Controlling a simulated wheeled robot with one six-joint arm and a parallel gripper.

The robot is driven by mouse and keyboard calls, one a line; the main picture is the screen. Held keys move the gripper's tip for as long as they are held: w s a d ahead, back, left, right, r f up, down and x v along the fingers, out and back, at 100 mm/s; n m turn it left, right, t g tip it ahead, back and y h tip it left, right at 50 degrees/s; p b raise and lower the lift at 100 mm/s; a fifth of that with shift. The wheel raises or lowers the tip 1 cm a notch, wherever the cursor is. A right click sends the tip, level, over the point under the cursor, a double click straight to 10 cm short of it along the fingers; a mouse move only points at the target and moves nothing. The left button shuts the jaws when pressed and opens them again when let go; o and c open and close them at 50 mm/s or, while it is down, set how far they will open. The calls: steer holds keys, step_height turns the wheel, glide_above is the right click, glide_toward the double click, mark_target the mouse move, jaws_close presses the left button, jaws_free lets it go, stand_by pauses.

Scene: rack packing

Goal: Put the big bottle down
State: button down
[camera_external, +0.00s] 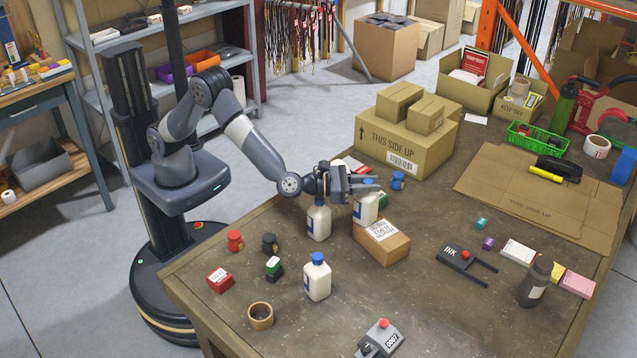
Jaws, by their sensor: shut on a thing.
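My gripper (364,187) is shut on a white bottle (366,207) with a blue cap and a blue label, gripping it near its top. The held bottle is upright at the back edge of a small cardboard box (385,242). Its base is hidden by the box, so I cannot tell whether it touches anything. A second white bottle (318,222) stands on the table just left of it, its top partly hidden by my wrist. A third white bottle (317,280) with a blue cap stands nearer the front. I cannot tell for sure which bottle is biggest.
Small red (235,240) and dark (269,243) items and a tape roll (260,316) lie at the left of the table (430,312). A large carton (405,143) stands behind. The table's middle front is mostly bare.

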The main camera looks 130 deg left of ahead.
steer(key=c, duration=1.2)
jaws_free()
steer(key=shift+r+p, duration=0.25)
steer(key=shift+p, duration=0.15)
steer(key=b+v, duration=0.2)
steer(key=v, duration=1)
steer(key=shift+f, duration=0.1)
